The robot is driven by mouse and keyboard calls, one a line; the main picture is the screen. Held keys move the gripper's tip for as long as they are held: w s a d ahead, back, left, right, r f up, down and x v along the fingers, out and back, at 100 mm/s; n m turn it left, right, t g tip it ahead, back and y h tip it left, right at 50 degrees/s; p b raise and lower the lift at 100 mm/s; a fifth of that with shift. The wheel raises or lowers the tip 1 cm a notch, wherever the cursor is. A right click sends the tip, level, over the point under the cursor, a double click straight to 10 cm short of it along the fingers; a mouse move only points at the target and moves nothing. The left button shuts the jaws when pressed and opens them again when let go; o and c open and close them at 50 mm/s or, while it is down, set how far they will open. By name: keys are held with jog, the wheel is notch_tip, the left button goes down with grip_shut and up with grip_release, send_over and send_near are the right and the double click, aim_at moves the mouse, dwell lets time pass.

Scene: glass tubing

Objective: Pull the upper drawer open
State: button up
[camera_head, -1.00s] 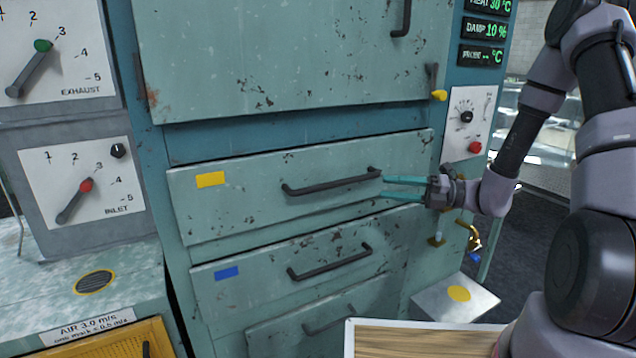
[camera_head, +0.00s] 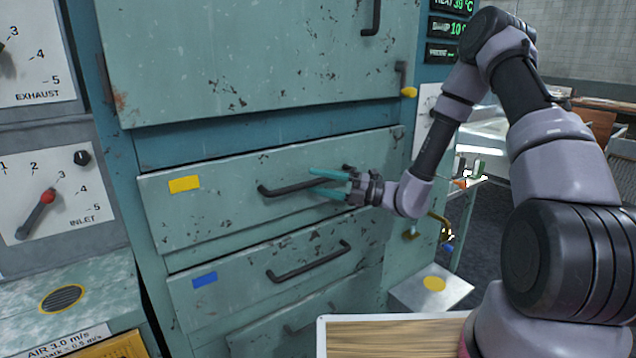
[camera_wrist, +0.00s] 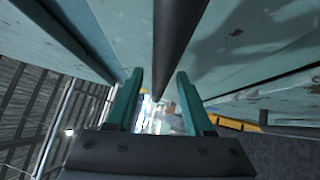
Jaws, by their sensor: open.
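The upper drawer (camera_head: 215,205) is pale green and chipped, with a yellow label (camera_head: 184,184) at its left. Its front looks flush with the cabinet. Its dark bar handle (camera_head: 282,190) runs across the front, its right part partly hidden by my gripper (camera_head: 314,183). My gripper is open, with one teal finger above the handle and one below. In the wrist view the dark handle bar (camera_wrist: 178,35) runs between the spread fingers of my gripper (camera_wrist: 160,72), with gaps at the sides.
A lower drawer (camera_head: 235,285) with a blue label and its own handle (camera_head: 308,261) is just beneath. A large door panel (camera_head: 240,60) is above. A brass valve (camera_head: 440,230) and a plate with a yellow dot (camera_head: 432,285) are to the right. A wood-topped tray (camera_head: 390,318) is in front.

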jog(key=shift+a, duration=0.25)
grip_shut()
dwell(1.4)
